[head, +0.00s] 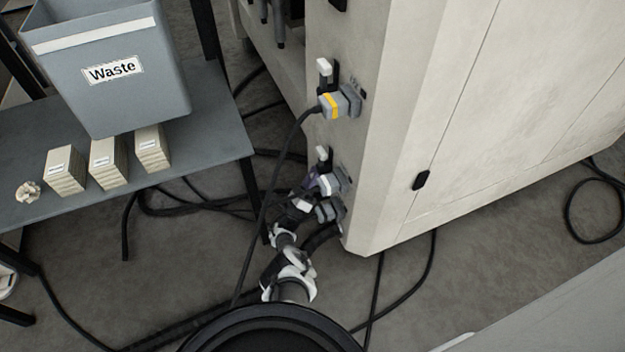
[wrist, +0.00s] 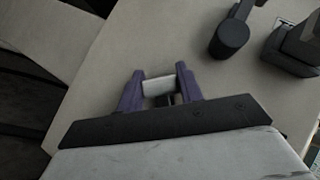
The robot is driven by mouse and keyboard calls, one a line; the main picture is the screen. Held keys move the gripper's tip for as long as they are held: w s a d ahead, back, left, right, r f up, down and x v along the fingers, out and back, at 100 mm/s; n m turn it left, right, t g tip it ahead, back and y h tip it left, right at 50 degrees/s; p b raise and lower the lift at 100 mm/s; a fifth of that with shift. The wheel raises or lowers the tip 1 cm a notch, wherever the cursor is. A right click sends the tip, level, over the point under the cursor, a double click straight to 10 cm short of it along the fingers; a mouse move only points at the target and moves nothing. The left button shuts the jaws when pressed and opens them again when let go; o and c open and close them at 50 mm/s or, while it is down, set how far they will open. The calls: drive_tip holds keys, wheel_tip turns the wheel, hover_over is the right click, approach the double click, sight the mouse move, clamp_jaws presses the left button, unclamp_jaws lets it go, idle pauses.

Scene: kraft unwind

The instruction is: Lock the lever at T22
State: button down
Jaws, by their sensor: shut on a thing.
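My gripper (head: 309,185) is low at the corner of the pale cabinet, beside the lower connectors. In the wrist view its two purple fingers (wrist: 159,80) are shut on a white lever grip (wrist: 157,87) with a dark stem below it. In the head view a white-tipped lever (head: 322,154) stands just above the middle grey connector (head: 331,183); I cannot tell whether it is the held one. Another white-tipped lever (head: 323,67) stands upright above the yellow-banded connector (head: 340,102). The labels are too small to read, so T22 cannot be confirmed.
Another grey connector (head: 328,210) sits below, close to my arm. A black cable hangs from the yellow-banded connector past my arm. A dark round part (wrist: 229,39) is right of my fingers. A table (head: 215,120) with a Waste bin (head: 120,95) stands left. Cables lie on the floor.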

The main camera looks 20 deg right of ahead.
drive_tip(key=shift+s+a+r+m+g+h+b, duration=0.1)
drive_tip(key=shift+s+m+g+h+b, duration=0.2)
drive_tip(key=shift+m+g+h, duration=0.35)
drive_tip(key=shift+s+m+g+h+b, duration=0.25)
drive_tip(key=shift+m+h+b, duration=0.1)
drive_tip(key=shift+m, duration=0.6)
drive_tip(key=shift+r, duration=0.1)
drive_tip(key=c, duration=1.1)
unclamp_jaws()
drive_tip(key=shift+o, duration=0.9)
drive_tip(key=shift+a, duration=0.1)
drive_tip(key=s+a+p, duration=0.4)
drive_tip(key=s+a, duration=0.2)
drive_tip(key=a, duration=0.5)
drive_tip(key=shift+a+f, duration=0.15)
drive_tip(key=shift+f, duration=0.2)
